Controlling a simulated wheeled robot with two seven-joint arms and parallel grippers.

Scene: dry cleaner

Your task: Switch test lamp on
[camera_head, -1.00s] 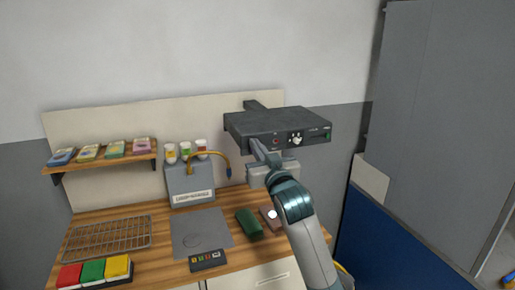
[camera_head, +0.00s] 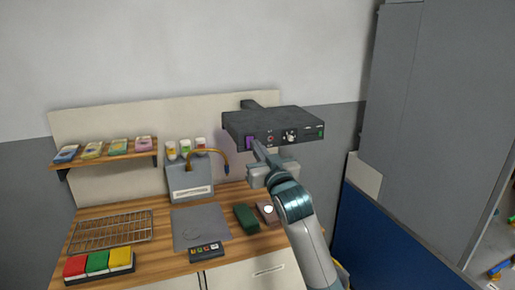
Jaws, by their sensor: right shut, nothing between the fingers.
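The test lamp is a dark grey box (camera_head: 275,121) held out from the wall panel over the right end of the bench. Its front face has a red-ringed button (camera_head: 270,138), a pale knob (camera_head: 290,135) and a slot with a green mark at the right. A purple patch (camera_head: 249,143) glows at the left of this front face. My right gripper (camera_head: 257,148) is shut and empty, its tips just right of the purple patch and below left of the red-ringed button. I cannot tell whether they touch the box. My left gripper is not in view.
The wooden bench holds a wire rack (camera_head: 112,230), coloured blocks (camera_head: 99,264), a grey mat (camera_head: 200,226), a small button pad (camera_head: 206,252) and a green object (camera_head: 246,217). A blue partition (camera_head: 385,240) stands at the right.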

